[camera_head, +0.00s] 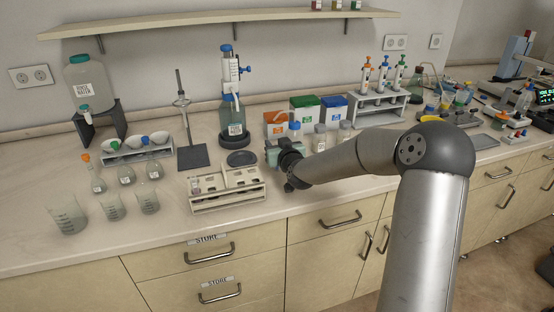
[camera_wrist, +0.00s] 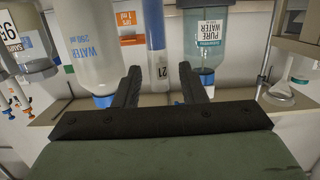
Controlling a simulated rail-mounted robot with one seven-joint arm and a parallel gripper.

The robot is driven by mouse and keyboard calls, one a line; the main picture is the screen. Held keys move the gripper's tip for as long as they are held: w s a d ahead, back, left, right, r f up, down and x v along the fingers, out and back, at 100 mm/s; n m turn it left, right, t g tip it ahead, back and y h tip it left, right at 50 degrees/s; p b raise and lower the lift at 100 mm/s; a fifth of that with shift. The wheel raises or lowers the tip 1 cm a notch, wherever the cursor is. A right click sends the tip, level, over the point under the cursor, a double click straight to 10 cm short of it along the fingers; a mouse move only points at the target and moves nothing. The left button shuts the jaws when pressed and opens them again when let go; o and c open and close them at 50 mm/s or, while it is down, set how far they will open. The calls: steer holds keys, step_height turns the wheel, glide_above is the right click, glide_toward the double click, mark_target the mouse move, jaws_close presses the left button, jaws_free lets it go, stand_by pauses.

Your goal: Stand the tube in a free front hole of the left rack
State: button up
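A slim clear tube (camera_wrist: 157,45) with bluish contents and a label reading 21 stands between the two dark fingers of my gripper (camera_wrist: 158,70) in the wrist view. Gaps show on both sides of it, so the fingers look open and not pressed on it. In the head view my gripper (camera_head: 272,156) is just right of the rack unit; I cannot make out the tube there. The left rack (camera_head: 207,186) is pale, with a few small items in it, beside a similar right rack (camera_head: 243,177). Its separate holes are too small to tell.
Several bottles stand close behind my gripper, including a water bottle (camera_wrist: 95,45) and a pure water bottle (camera_wrist: 208,35). A black round base (camera_head: 236,141) is behind the racks. Beakers (camera_head: 112,207) stand at the left. The counter front of the racks is a narrow strip.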

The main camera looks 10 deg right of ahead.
jaws_close()
steer(key=shift+r, duration=0.15)
